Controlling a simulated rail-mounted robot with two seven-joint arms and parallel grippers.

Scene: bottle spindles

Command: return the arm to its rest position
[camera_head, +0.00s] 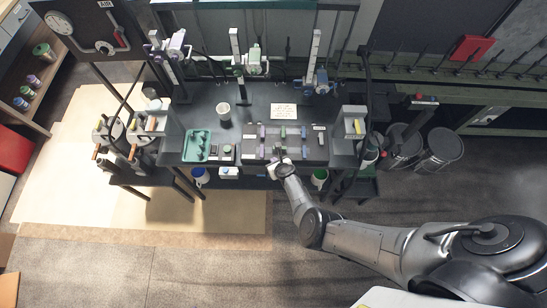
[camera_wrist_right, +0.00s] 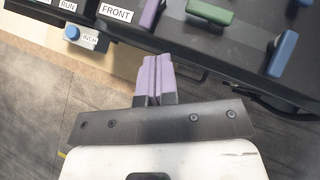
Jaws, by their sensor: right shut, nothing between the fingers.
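My right arm (camera_head: 370,240) comes in from the lower right of the head view and reaches to the bench. My right gripper (camera_head: 277,164) is at the front edge of the dark bench. In the right wrist view the gripper's two pale purple fingertips (camera_wrist_right: 154,75) are pressed together with nothing between them. They point at the bench's front edge, near a purple block (camera_wrist_right: 150,14). My left gripper is not in view.
The dark bench (camera_head: 262,101) carries a green tray (camera_head: 197,144), a cup (camera_head: 223,111) and rows of small coloured blocks. A blue button (camera_wrist_right: 88,38) labelled INCH sits on the front. Spindle stands rise at the back. Open floor (camera_head: 190,270) lies in front.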

